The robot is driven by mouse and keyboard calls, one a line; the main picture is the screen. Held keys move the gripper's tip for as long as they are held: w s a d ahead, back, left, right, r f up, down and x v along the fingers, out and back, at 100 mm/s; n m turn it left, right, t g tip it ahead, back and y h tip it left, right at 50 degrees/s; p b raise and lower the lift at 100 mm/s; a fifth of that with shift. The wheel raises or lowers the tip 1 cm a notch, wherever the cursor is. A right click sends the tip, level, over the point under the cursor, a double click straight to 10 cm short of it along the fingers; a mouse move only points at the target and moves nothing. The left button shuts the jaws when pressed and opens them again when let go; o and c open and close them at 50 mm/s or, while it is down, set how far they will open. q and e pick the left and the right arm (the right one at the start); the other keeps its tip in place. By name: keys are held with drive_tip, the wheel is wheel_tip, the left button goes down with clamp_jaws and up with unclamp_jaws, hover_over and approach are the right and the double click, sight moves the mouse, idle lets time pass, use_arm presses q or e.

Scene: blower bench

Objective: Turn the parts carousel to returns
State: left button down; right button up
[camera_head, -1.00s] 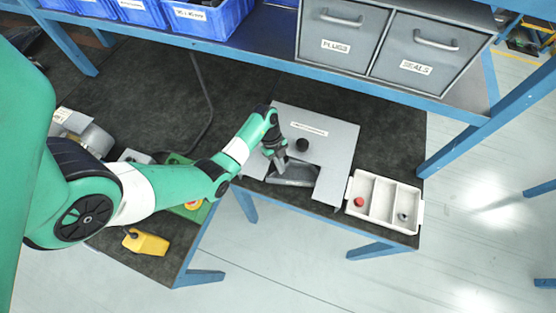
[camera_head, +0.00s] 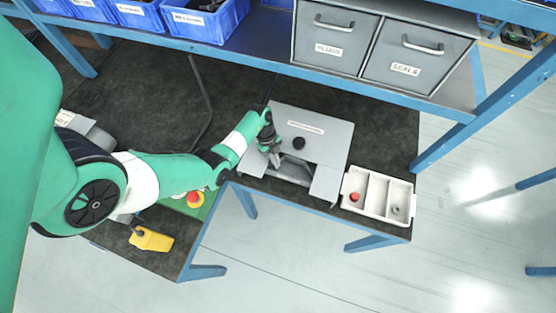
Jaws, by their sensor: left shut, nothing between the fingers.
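The parts carousel (camera_head: 325,127) is a grey, flat-topped unit on the dark bench. It has a label strip, a black knob (camera_head: 298,143) and a cut-out at its front edge. Grey inner surfaces (camera_head: 293,170) show through the cut-out. The label is too small to read. My left gripper (camera_head: 275,161) is shut and empty, pointing down at the left side of the cut-out. I cannot tell whether its tips touch the part inside. My right gripper is not in view.
A white tray (camera_head: 365,213) with a red piece and a grey ring stands right of the carousel. Grey drawers (camera_head: 335,38) and blue bins (camera_head: 207,22) sit on the shelf above. A red button (camera_head: 195,198) and a yellow object (camera_head: 151,239) lie left, near my arm.

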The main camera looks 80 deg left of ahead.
use_arm(q)
drive_tip(key=w+p+v, duration=0.1)
drive_tip(key=p+v, duration=0.8)
drive_tip(key=v, duration=0.1)
drive_tip(key=shift+s+a, duration=0.15)
drive_tip(key=shift+a, duration=0.05)
